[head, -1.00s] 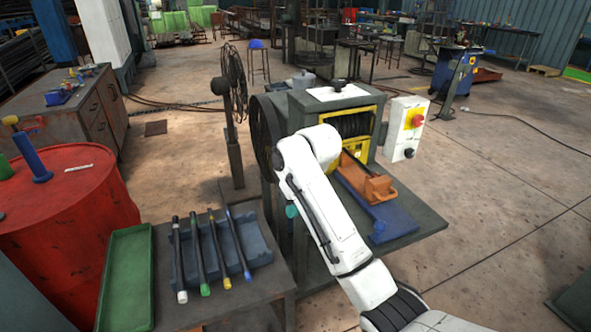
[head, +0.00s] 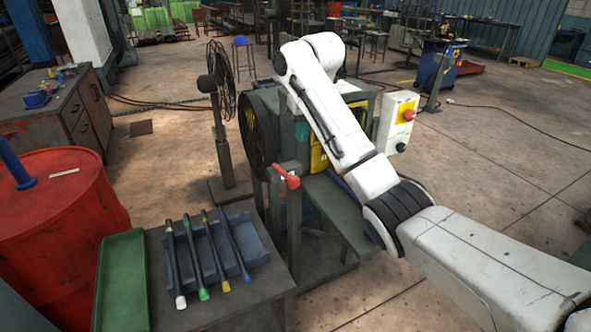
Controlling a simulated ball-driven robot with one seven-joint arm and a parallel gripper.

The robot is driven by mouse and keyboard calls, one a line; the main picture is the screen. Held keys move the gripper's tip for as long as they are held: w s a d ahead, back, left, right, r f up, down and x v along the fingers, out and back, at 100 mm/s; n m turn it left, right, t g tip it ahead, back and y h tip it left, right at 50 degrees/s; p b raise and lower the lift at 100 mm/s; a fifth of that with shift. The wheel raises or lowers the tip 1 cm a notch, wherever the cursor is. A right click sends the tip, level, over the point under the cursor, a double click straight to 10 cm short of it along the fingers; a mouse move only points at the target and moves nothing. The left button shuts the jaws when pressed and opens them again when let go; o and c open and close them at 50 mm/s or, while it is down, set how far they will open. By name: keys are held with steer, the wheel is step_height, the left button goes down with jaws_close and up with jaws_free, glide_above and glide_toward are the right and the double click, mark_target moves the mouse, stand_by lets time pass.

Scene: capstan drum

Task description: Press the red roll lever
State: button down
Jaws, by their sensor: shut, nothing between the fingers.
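The red roll lever (head: 288,178) shows at the near left side of the grey machine, above the dark stand and just left of my white arm's middle. Its red handle is uncovered in the head view. My white arm reaches up from the lower right and bends over at the top, in front of the machine. My gripper's fingers cannot be made out; the arm hides that region. A small teal part (head: 302,130) shows under the arm's bend, above the lever; I cannot tell what it belongs to.
The black drum wheel (head: 257,135) is left of the arm. A white control box (head: 397,122) with a red knob stands at the right. A blue rack (head: 258,240) with several dark rods, a green tray (head: 122,285) and a red barrel (head: 60,220) are at the left.

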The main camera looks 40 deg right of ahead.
steer(key=p, duration=0.2)
glide_toward(294, 177)
steer(key=x, duration=0.5)
steer(key=shift+w+d+f, duration=0.1)
steer(key=shift+w+d, duration=0.05)
steer(key=shift+w, duration=0.1)
steer(key=shift+f, duration=0.65)
